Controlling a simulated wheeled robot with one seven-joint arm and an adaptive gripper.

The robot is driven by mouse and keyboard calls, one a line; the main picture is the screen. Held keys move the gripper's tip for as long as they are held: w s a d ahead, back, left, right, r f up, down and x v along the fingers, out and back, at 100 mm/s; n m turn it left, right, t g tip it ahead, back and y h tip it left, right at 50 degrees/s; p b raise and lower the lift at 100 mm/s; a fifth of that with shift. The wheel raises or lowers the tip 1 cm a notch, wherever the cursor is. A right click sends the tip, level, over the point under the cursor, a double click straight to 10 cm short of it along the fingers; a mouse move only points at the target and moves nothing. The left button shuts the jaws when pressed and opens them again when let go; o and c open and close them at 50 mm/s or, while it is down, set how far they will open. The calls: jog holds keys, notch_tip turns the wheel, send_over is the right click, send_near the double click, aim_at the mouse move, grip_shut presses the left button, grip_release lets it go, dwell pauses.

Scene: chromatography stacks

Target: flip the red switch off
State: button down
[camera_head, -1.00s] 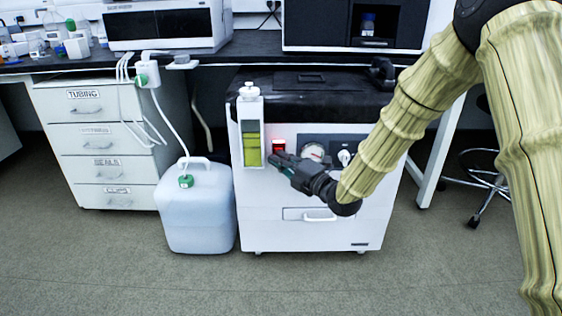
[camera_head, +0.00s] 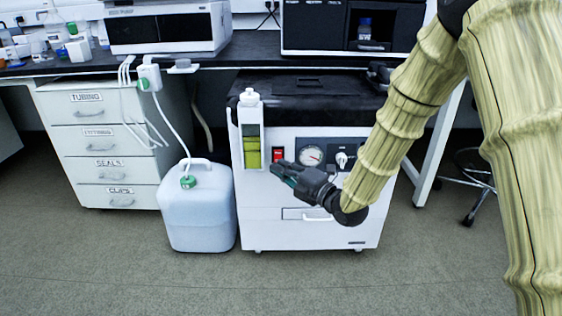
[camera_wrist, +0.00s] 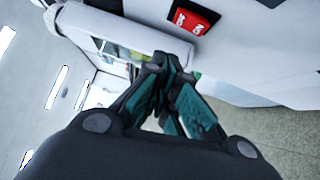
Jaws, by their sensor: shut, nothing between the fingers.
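The red switch (camera_head: 278,154) sits in a dark frame on the front of the white cabinet, between the green-yellow sight tube and the round gauge. It shows no glow. In the wrist view the red switch (camera_wrist: 188,21), with white marks, is at the top, beyond the fingertips. My gripper (camera_head: 275,167) is shut and empty. Its tips are just below the switch in the head view. In the wrist view, my gripper (camera_wrist: 172,62) appears apart from the switch.
The white cabinet (camera_head: 285,228) has a gauge (camera_head: 311,155) and a knob (camera_head: 342,160) right of the switch. The sight tube (camera_head: 251,140) is close on the left. A jerrycan (camera_head: 198,210) stands left of the cabinet. The floor in front is clear.

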jog(key=p+v, duration=0.2)
jog(key=v, duration=0.6)
jog(key=shift+d+r+p, duration=0.25)
jog(key=shift+r+p, duration=0.15)
jog(key=shift+r, duration=0.15)
